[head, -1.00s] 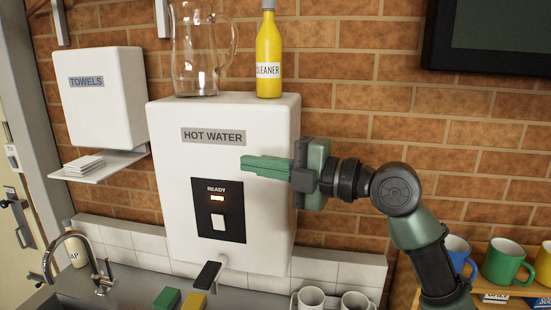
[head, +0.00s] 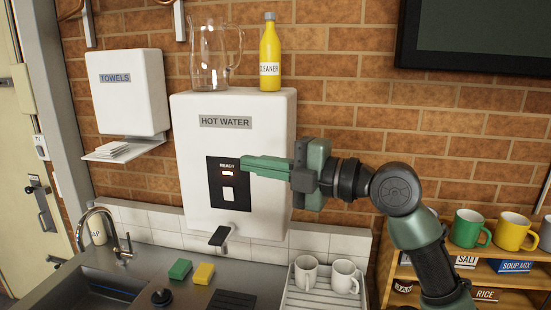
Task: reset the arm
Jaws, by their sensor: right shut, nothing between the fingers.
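My right gripper (head: 246,166) is shut and empty. Its green fingers point left, in front of the white hot water unit (head: 262,200). In the picture the fingertips lie beside the READY light, over the upper right of the dark panel (head: 222,198) with its white switch. I cannot tell whether they touch the unit. My right arm comes in from the lower right and is bent at a dark elbow joint. My left gripper is not in view.
A glass jug (head: 210,60) and a yellow cleaner bottle (head: 270,52) stand on the unit. Below are a tap (head: 104,225), a green sponge (head: 180,269), a yellow sponge (head: 204,273) and two white mugs (head: 306,272) on a rack. A shelf with mugs (head: 468,229) stands at right.

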